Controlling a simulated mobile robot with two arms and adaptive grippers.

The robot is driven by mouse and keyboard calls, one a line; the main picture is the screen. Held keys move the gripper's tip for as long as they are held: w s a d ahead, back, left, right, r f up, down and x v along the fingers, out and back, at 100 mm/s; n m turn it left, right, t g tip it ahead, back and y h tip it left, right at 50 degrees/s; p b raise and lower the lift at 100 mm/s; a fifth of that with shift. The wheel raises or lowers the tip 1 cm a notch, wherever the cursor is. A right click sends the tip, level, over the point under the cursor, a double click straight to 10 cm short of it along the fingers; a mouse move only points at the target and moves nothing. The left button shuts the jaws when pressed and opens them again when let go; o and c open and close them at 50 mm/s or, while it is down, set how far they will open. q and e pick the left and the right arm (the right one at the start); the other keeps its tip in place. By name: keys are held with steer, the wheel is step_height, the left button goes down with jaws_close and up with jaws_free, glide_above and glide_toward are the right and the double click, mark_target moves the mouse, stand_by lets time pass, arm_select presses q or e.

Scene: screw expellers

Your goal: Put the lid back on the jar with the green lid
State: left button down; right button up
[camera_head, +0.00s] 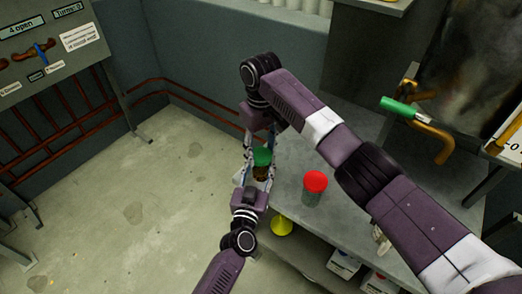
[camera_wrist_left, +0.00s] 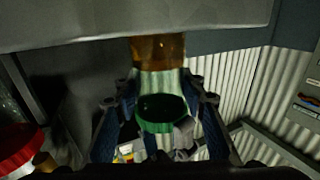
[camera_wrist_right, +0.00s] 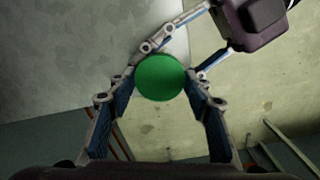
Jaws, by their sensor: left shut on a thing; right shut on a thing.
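The green lid (camera_head: 262,157) sits at the mouth end of a clear jar with brown contents (camera_head: 261,173), above the table's left edge. I cannot tell whether it is seated or slightly apart. My left gripper (camera_head: 256,181) is shut on the jar from the near side. My right gripper (camera_head: 261,148) comes from above and is shut on the lid. In the right wrist view the lid (camera_wrist_right: 160,77) lies between the fingertips, hiding the jar.
A jar with a red lid (camera_head: 316,182) stands on the grey table (camera_head: 345,215), right of the grippers. A yellow funnel-like thing (camera_head: 282,224) is at the table's front edge. Boxes (camera_head: 344,264) sit on the shelf below. The floor at left is clear.

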steer(key=m, duration=0.2)
steer(key=shift+a+m, duration=0.1)
steer(key=shift+m, duration=0.2)
steer(key=o, duration=1.4)
steer(key=shift+c, duration=0.2)
step_height(320, 180, up, 12)
arm_select(q)
steer(key=c, duration=1.2)
jaws_free()
steer(key=shift+o, duration=0.2)
